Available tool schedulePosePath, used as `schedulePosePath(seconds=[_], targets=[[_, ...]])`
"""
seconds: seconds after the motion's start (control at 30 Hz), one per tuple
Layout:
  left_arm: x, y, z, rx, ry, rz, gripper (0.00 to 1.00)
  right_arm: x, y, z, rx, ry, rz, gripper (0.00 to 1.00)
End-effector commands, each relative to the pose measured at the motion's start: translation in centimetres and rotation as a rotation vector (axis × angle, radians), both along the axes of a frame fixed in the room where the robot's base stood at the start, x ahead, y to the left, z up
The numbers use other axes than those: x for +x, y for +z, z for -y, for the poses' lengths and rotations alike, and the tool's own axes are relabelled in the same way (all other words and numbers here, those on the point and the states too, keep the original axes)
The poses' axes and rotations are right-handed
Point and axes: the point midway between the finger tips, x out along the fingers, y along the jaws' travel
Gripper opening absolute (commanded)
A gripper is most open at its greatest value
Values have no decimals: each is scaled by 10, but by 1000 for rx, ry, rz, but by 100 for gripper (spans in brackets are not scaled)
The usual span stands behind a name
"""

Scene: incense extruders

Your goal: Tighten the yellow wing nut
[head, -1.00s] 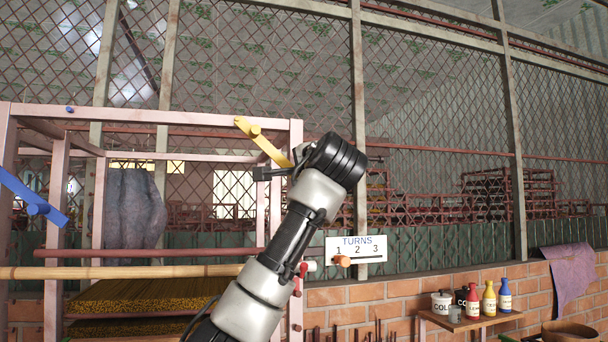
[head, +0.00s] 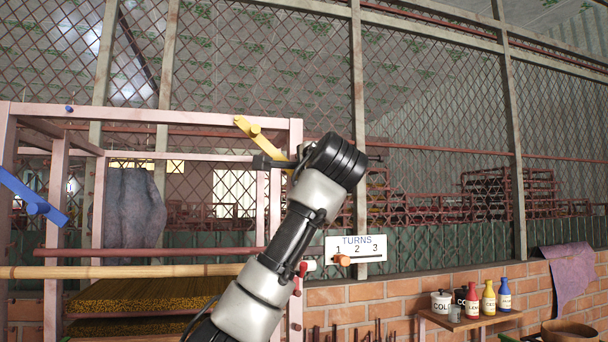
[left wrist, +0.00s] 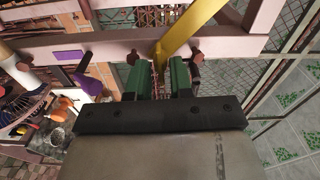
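The yellow wing nut (head: 254,130) is a long bar with a round hub on the rack's upper right corner. It slants from upper left to lower right. My left gripper (head: 268,162) is at its lower end, which the gripper partly hides in the head view. In the left wrist view the yellow wing nut (left wrist: 190,25) runs down to the gap between the green fingertips of my left gripper (left wrist: 156,72). The fingers are apart, with a gap between them. I cannot tell whether either finger touches the bar. My right gripper is in neither view.
A blue bar (head: 33,200) sits on the rack's left post. A TURNS sign (head: 356,248) reads 1 2 3, with an orange knob (head: 342,260) below it. A bamboo pole (head: 120,271) crosses the front. A small table (head: 470,319) with bottles stands at right.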

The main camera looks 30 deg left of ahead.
Motion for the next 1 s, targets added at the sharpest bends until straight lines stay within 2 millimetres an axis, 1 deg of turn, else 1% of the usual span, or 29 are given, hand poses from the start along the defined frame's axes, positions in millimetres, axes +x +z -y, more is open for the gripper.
schedulePosePath(seconds=[0.03, 0.07, 0.1, 0.33, 0.43, 0.57, 0.8, 0.9, 1.0], targets=[[0, 0, 0, 0, 0, 0, 29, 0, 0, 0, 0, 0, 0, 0], [0, 0, 0, 0, 0, 0, 34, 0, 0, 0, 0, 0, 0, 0], [0, 0, 0, 0, 1, 0, 36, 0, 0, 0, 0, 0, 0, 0], [-1, 0, 0, 0, 2, 1, 36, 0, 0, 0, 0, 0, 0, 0], [-4, -1, 4, 0, 1, 3, 36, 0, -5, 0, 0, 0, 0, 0], [-15, -4, 19, 1, -2, 4, 36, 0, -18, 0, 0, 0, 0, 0], [-47, -4, 57, 2, -3, 4, 36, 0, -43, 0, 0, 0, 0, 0], [-58, -3, 69, 2, -2, 3, 36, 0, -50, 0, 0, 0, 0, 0], [-65, -2, 77, 1, 0, 2, 36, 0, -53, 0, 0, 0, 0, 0]])
